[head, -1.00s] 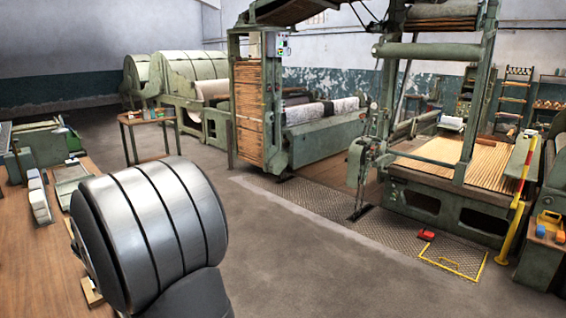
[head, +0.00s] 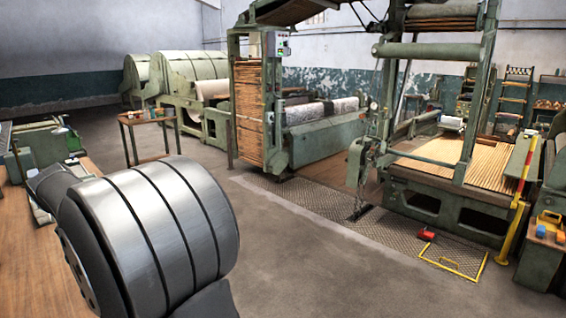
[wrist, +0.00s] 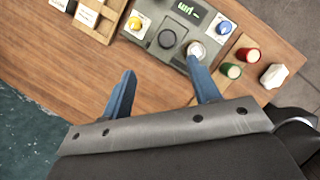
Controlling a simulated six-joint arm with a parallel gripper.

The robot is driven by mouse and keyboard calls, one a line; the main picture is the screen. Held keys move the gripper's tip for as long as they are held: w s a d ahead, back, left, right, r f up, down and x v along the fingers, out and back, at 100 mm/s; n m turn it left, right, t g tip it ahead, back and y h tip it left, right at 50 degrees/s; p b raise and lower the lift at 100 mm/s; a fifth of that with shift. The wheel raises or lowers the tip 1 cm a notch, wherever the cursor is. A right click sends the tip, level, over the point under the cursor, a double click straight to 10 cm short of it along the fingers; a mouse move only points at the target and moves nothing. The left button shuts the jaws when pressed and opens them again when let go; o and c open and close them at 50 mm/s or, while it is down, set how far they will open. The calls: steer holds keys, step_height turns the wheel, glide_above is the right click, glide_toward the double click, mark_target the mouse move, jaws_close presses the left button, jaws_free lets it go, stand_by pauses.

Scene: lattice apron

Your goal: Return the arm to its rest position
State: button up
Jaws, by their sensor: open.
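My gripper (wrist: 162,72) shows in the wrist view with its two blue-grey fingers spread apart and nothing held between them. It hangs over a wooden bench top (wrist: 60,62). The right fingertip overlaps the front of a grey-green control box (wrist: 178,22) in the picture; I cannot tell the height between them. In the head view my arm's large grey housing fills the lower left, and the gripper itself is hidden there.
The box has a lit display, a yellow knob (wrist: 137,23) and a pale round knob (wrist: 196,49). Red (wrist: 250,55) and green (wrist: 232,71) cylinders and a white lump (wrist: 272,76) lie right of it. A wooden card tray (wrist: 98,20) is left.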

steer(key=w+d+r+m+g, duration=0.1)
steer(key=w+r+m+g, duration=0.3)
steer(key=w+m, duration=0.2)
steer(key=shift+d+r+m+g+y, duration=0.15)
steer(key=shift+r+m+g+y, duration=0.2)
steer(key=shift+m, duration=0.95)
